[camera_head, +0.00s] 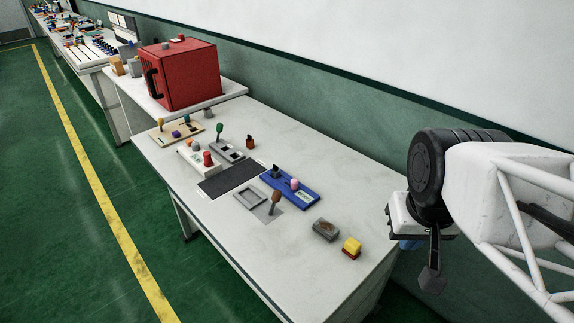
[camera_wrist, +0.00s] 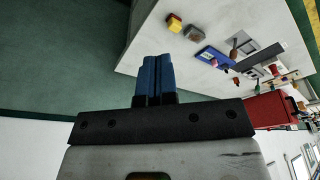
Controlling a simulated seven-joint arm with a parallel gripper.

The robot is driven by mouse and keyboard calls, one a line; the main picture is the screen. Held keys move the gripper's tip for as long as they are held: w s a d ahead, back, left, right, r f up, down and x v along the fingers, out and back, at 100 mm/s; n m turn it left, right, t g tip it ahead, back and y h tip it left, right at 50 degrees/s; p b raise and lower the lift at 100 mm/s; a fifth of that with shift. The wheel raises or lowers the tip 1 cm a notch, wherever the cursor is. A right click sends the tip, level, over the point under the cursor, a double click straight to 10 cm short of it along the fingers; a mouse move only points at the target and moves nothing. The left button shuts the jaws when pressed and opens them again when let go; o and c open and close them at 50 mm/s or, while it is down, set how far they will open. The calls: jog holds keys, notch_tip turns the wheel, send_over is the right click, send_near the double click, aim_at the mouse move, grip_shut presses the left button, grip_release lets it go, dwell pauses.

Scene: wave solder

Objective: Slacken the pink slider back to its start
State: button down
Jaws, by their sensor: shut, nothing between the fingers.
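The pink slider (camera_head: 295,184) is a rounded pink knob on a blue base (camera_head: 305,201), which lies on the white table. A dark grey piece (camera_head: 276,172) stands at the base's far left end. The pink knob sits near the middle of the base. In the wrist view the blue base (camera_wrist: 211,55) is small, up and to the right of my fingers. My gripper (camera_wrist: 154,62) has blue fingers, shut together and empty. In the head view my gripper (camera_head: 408,244) hangs past the table's right edge, well apart from the slider, with its fingers mostly hidden.
A yellow and red block (camera_head: 351,248) and a grey-brown block (camera_head: 326,229) lie near the right end. A brown-knobbed lever (camera_head: 275,202) stands in front of the blue base. A red oven-like box (camera_head: 180,74) stands far left.

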jog(key=shift+w, duration=0.1)
jog(key=w+a+f+g+y, duration=0.1)
jog(key=w+a+f+y, duration=0.15)
jog(key=w, duration=0.95)
jog(key=w+a+f+g+y, duration=0.1)
jog(key=w+f+g+y, duration=0.15)
jog(key=w, duration=0.95)
jog(key=w+f+y, duration=0.2)
jog(key=w+f, duration=0.6)
jog(key=w, duration=0.3)
jog(key=w+f+y, duration=0.2)
jog(key=w+f, duration=0.6)
jog(key=w, duration=0.3)
jog(key=shift+f+t+y, duration=0.25)
jog(key=shift+t+y, duration=0.05)
jog(key=shift+t, duration=0.15)
jog(key=shift+a, duration=0.1)
send_near(305, 189)
jog(key=x, duration=0.4)
jog(key=shift+a+f, duration=0.15)
jog(key=shift+a, duration=2)
